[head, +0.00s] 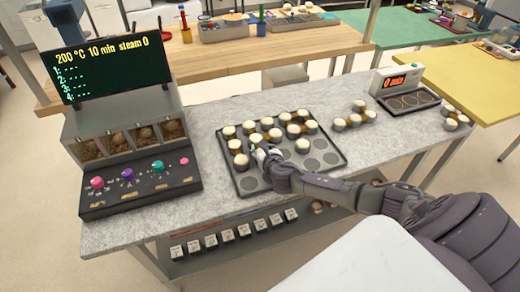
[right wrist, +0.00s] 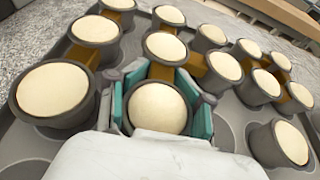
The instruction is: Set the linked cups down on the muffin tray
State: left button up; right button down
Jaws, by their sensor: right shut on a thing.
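The dark muffin tray (head: 241,188) lies on the grey counter, with several grey cups with pale tops over its back and left part. Its front right wells are bare. My right gripper (head: 261,150) is over the middle of the tray. In the right wrist view its teal pads (right wrist: 160,106) close on both sides of one cup (right wrist: 160,107). A brown link (right wrist: 159,73) shows just behind that cup, towards another cup (right wrist: 166,47). Whether the held cups touch the tray is hidden. A single cup (right wrist: 278,145) stands to the right. My left gripper is out of view.
More linked cups (head: 355,119) stand on the counter right of the tray, and another group (head: 453,121) near its right end. A scale (head: 408,98) with a dark tray stands behind. A control panel (head: 140,181) with knobs and a screen (head: 108,68) bounds the left.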

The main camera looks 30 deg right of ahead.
jog(key=shift+f, duration=0.15)
jog(key=c, duration=0.7)
grip_release()
jog(key=shift+c, duration=0.2)
jog(key=shift+r, duration=0.2)
jog(key=shift+s+a, duration=0.1)
jog(key=shift+s, duration=0.25)
jog(key=v, duration=1.1)
jog(key=shift+s+r, duration=0.1)
jog(key=shift+s, duration=0.05)
